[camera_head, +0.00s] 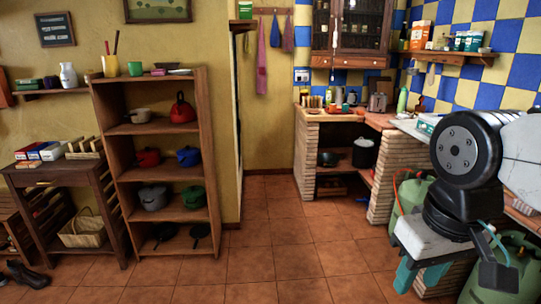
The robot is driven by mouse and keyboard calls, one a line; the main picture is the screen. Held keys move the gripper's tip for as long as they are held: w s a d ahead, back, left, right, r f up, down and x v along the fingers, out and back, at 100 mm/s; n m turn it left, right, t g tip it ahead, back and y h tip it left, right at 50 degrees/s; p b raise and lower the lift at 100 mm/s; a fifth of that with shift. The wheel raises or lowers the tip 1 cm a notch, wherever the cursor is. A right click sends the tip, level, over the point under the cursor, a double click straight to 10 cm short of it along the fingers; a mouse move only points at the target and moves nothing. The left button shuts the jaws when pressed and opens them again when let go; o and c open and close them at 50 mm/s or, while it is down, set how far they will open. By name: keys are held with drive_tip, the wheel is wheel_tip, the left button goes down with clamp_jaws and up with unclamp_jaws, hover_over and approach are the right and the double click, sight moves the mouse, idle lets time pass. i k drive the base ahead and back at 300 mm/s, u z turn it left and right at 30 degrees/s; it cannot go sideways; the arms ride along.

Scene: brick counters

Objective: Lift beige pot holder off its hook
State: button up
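A small beige shape (430,76) hangs below the wall shelf at the upper right, against the blue and yellow tiles. It looks like the pot holder, but it is too small to be sure, and its hook cannot be made out. My gripper (421,277) is at the lower right, close to the camera, pointing down. Its two teal fingers stand apart with nothing seen between them. It is far nearer and lower than the beige shape, and my arm partly hides it.
Green gas cylinders (412,192) stand beside my arm. A wooden shelf unit (112,165) with pots is at the left. Cloths (262,58) hang on the back wall. The tiled floor in the middle is clear.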

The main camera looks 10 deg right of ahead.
sight(431, 79)
drive_tip(key=u, duration=0.1)
drive_tip(key=i, duration=4)
drive_tip(key=z, duration=1)
drive_tip(key=i, duration=1.7)
drive_tip(key=z, duration=1.05)
